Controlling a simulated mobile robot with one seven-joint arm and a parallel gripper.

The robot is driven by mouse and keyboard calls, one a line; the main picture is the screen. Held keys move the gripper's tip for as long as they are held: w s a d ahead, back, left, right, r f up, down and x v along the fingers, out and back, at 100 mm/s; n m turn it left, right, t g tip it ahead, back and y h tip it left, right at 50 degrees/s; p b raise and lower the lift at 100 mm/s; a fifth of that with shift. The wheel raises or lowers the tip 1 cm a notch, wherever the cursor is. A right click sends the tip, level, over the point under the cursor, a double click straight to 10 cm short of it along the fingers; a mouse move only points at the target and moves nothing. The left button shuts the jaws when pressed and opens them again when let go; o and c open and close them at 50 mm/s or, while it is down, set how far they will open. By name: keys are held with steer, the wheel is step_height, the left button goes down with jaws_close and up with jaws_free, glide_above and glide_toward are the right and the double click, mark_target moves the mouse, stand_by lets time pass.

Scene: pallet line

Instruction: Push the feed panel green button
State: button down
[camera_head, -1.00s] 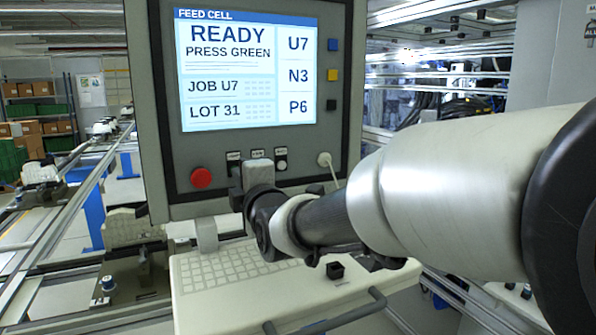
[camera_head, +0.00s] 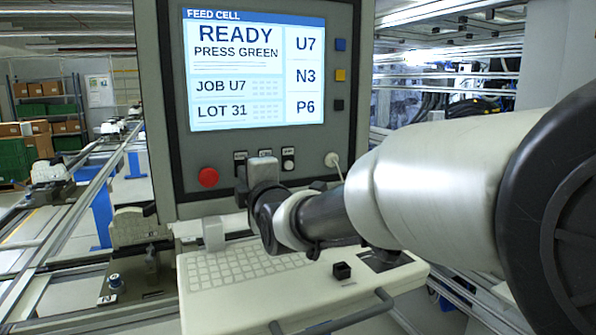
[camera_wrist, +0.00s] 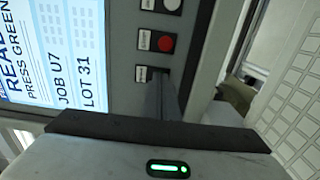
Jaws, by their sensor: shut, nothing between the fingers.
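The feed panel (camera_head: 166,120) stands upright, its lit screen (camera_head: 252,70) reading "READY, PRESS GREEN". A row of small labelled buttons sits below the screen. In the wrist view a white button (camera_wrist: 172,4) and a red button (camera_wrist: 166,43) show beside their labels. A third label (camera_wrist: 142,74) is partly visible, and the button beside it is hidden behind my finger. No green button face shows in either view. My gripper (camera_wrist: 161,86) is shut and empty, its tip over that third position. In the head view my gripper (camera_head: 243,190) is at the row's left end; contact cannot be told.
A large red button (camera_head: 208,177) is left of the row. A cable plug (camera_head: 332,160) sits to the right. A keyboard shelf (camera_head: 225,300) with a front handle (camera_head: 345,315) juts out below my gripper. Conveyor rails (camera_head: 60,225) run along the left.

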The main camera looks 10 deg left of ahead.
steer(key=shift+b+v, duration=1.3)
steer(key=shift+v, duration=1.1)
steer(key=s+d+f+m+g+h+p, duration=0.1)
steer(key=s+d+m+g+h+p, duration=0.15)
steer(key=d+m, duration=0.45)
steer(key=s+d+f+m+g+h+p, duration=0.1)
steer(key=s+d+f+m+h+p, duration=0.15)
steer(key=d, duration=0.75)
steer(key=s+d+f+m+g+h+p, duration=0.2)
steer(key=s+d+f+m+g, duration=0.1)
steer(key=s+d+m, duration=0.4)
steer(key=s+d+f+m+g+h+p, duration=0.2)
steer(key=s+d+m, duration=0.5)
steer(key=s, duration=0.6)
steer(key=shift+d+f+m+g, duration=0.4)
steer(key=shift+f+g, duration=0.25)
steer(key=shift+f, duration=0.3)
steer(key=shift+s, duration=0.1)
